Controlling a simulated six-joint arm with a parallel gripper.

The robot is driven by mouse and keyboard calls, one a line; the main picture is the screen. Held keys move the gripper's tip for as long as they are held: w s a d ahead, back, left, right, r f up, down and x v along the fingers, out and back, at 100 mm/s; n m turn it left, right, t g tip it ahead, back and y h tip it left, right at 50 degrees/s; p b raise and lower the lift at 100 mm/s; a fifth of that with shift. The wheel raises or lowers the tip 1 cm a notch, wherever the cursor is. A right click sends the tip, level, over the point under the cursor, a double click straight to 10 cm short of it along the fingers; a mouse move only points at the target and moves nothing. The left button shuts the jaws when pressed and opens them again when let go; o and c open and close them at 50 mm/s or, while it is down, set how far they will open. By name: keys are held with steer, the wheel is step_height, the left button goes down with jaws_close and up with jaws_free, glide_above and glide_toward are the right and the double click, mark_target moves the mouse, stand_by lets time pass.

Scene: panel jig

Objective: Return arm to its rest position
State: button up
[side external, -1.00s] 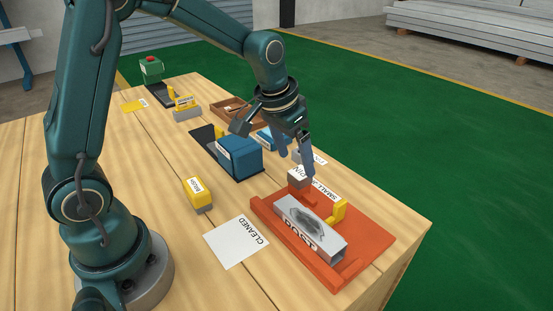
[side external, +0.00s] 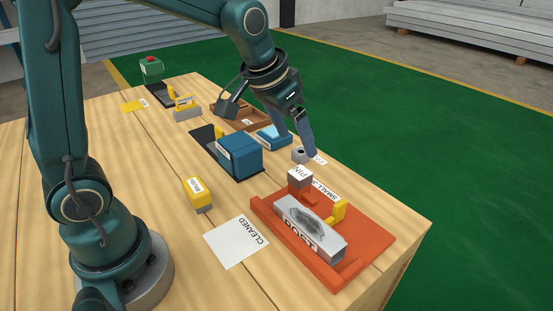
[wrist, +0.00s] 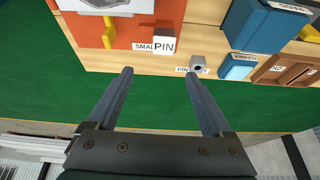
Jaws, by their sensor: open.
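My gripper (side external: 295,141) is open and empty, raised above the far edge of the wooden table (side external: 226,281). In the wrist view its two fingers (wrist: 158,88) are spread wide with nothing between them. The orange jig (side external: 381,239) lies near the table's front right corner and holds the grey block labelled POST (side external: 309,229), which has a dark smudge on top. A block labelled PIN (side external: 300,179) stands at the jig's back end, apart from the fingers. It also shows in the wrist view (wrist: 164,42).
A small grey block with a hole (side external: 299,155) stands near the far edge. A blue box (side external: 240,155), a smaller blue block (side external: 272,137), a brown tray (side external: 246,122), a yellow brush block (side external: 200,193) and a white CLEANED sheet (side external: 236,242) are on the table. Green floor lies beyond.

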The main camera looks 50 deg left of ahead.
steer(key=s+d+r+t, duration=0.1)
steer(key=s+r+t, duration=0.1)
steer(key=s+r, duration=0.45)
steer(key=s+f+g, duration=0.1)
steer(key=s+f, duration=0.4)
steer(key=s, duration=0.5)
steer(key=shift+s+d, duration=0.2)
steer(key=shift+s, duration=0.05)
